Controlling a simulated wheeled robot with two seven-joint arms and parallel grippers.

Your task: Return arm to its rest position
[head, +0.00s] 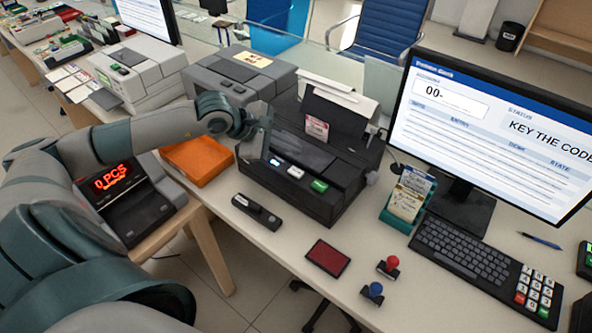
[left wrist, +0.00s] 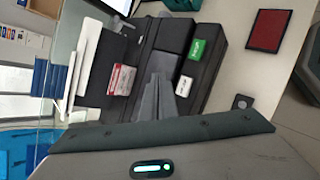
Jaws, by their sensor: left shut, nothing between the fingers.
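My left arm (head: 150,135) reaches in from the left over the counter. Its gripper (head: 266,137) is shut and empty, above the left side of a black printer-like machine (head: 325,195). In the left wrist view the grey fingers (left wrist: 157,100) lie together in front of the same black machine (left wrist: 205,72), whose green and white buttons show beside them. I cannot tell whether the fingers touch the machine. My right gripper is in neither view.
An orange tray (head: 197,160) and a counting machine with a red display (head: 128,195) are near my left arm. A grey machine (head: 240,78) stands behind. A monitor (head: 490,125), keyboard (head: 465,248), red pad (head: 327,258) and two stamps (head: 388,266) are to the right.

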